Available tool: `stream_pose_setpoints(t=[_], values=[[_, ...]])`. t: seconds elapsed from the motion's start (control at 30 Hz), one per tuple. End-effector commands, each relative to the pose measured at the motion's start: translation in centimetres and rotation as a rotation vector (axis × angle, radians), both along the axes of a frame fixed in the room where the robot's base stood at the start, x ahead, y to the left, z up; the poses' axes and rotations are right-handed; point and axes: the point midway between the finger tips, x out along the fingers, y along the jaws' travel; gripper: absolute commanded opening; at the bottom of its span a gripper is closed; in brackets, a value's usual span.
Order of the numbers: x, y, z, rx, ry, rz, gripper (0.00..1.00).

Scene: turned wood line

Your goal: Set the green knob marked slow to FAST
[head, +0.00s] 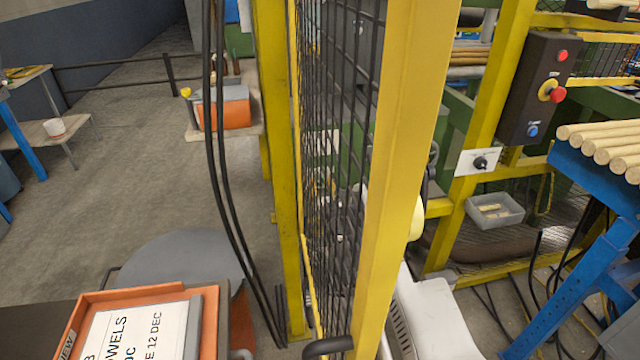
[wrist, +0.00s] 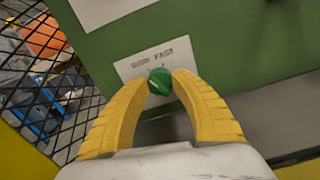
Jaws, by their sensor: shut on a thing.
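The green knob (wrist: 160,82) sits on a pale plate (wrist: 133,66) fixed to a green panel, seen in the wrist view. The plate carries the printed words SLOW and FAST above the knob, SLOW to the left and FAST to the right, with small tick marks below them. A light line shows on the knob's face; its exact pointing is too small to tell. My gripper (wrist: 160,88) has its two yellow fingers closed on the knob, one on each side. In the head view I cannot make out the green knob or the gripper's fingers.
In the wrist view, black mesh (wrist: 50,85) stands left of the panel. In the head view, a yellow fence post (head: 398,170) and mesh stand mid-picture. A black control box (head: 535,85), a plate with a black knob (head: 480,162) and a blue stand (head: 590,190) are at right. Open floor lies left.

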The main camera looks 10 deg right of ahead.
Motion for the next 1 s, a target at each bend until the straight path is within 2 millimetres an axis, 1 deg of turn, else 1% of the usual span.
stream_pose_setpoints(t=[0.17,0.37,1.0], values=[[0.01,-0.01,0.01,0.052,0.0,0.0,0.0],[0.01,-0.02,0.01,0.181,0.0,0.0,0.0],[0.03,-0.09,-0.01,0.766,-0.001,0.0,0.0]])
